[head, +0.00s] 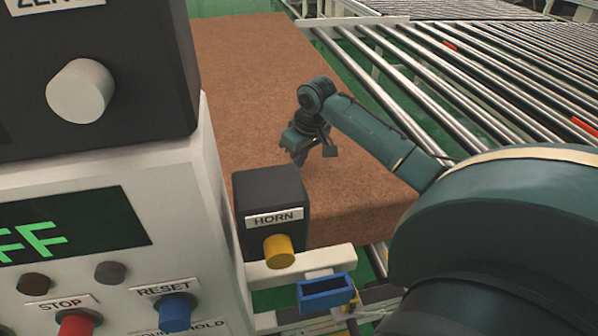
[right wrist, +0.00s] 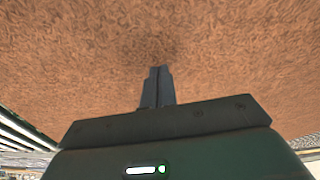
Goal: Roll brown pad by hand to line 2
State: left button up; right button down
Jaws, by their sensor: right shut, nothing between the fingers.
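The brown pad (head: 245,75) is a large, thick slab with a speckled top in the middle of the head view. Its near end sits behind the control panel and horn box. My right gripper (head: 300,160) reaches in from the right and is over the pad's top, near its right side. In the right wrist view the shut, empty fingers (right wrist: 157,88) point at the pad's brown surface (right wrist: 80,60), with a soft dark shadow by their tips. I cannot tell whether they touch it. My left gripper is not in view. No line 2 marking can be read.
A control panel (head: 165,195) with buttons fills the left, with a black horn box (head: 270,190) beside it. A small blue bin (head: 325,291) is below. Roller conveyors (head: 480,75) run along the right, with a gap of green floor (head: 345,62) between them and the pad.

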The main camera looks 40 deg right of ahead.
jog(key=shift+f, duration=0.25)
jog(key=shift+f, duration=0.5)
jog(key=shift+s+a+f, duration=0.1)
jog(key=shift+s+f, duration=0.05)
jog(key=shift+f, duration=0.15)
dwell(1.8)
